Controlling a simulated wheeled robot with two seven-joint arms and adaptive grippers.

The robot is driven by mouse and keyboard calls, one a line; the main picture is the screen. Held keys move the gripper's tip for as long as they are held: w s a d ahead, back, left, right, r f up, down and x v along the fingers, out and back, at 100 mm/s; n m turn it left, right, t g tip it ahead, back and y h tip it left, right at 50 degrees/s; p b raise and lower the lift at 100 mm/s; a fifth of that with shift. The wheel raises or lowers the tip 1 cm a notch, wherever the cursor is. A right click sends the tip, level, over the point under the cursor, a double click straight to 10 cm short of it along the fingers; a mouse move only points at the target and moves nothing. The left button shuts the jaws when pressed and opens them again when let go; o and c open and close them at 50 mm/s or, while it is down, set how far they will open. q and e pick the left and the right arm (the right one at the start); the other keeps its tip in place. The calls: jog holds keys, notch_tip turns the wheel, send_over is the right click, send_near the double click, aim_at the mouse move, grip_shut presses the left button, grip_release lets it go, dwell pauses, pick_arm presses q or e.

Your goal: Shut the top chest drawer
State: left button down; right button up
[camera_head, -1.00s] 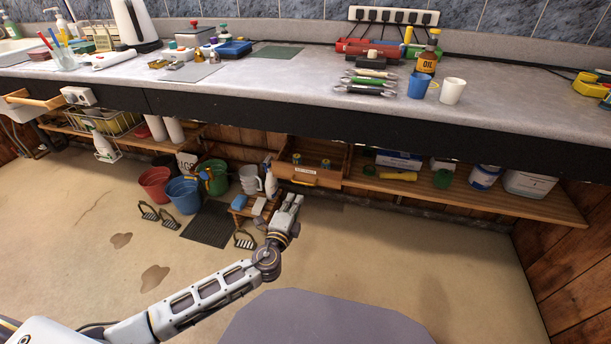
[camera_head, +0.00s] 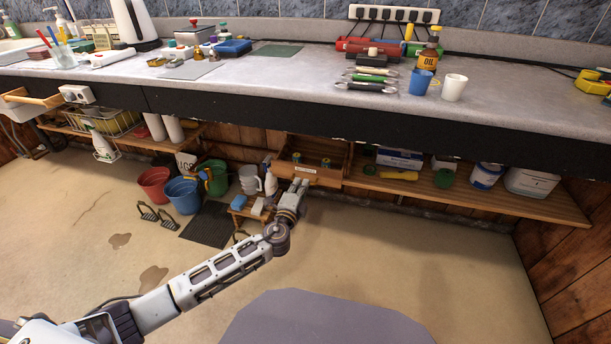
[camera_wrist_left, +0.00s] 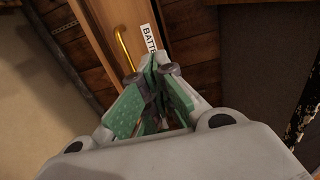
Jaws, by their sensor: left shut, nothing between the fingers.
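The wooden chest drawer (camera_head: 331,178) under the counter stands open, with small round items showing inside. Its front carries a white label (camera_wrist_left: 150,38), partly hidden in the left wrist view, and a brass handle (camera_wrist_left: 123,50). My left gripper (camera_head: 300,184) is shut and empty, right in front of the drawer front. In the left wrist view its closed fingertips (camera_wrist_left: 155,65) are at the drawer front, beside the handle and at the label's end. I cannot tell if they touch it. The handle is mostly hidden behind the gripper in the head view. My right gripper is not in view.
The counter (camera_head: 300,100) overhangs the drawer. A low shelf (camera_head: 480,198) with boxes and tubs is to its right. A small wooden stool (camera_head: 240,216), a white spray bottle (camera_head: 270,184) and buckets (camera_head: 183,195) stand to its left.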

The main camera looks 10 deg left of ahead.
aim_at(308, 168)
pick_arm(q)
jog(key=w+b, duration=0.1)
jog(key=w, duration=0.3)
jog(key=shift+w+d, duration=0.1)
jog(key=shift+w, duration=0.6)
jog(key=shift+w+b, duration=0.35)
jog(key=shift+w, duration=0.15)
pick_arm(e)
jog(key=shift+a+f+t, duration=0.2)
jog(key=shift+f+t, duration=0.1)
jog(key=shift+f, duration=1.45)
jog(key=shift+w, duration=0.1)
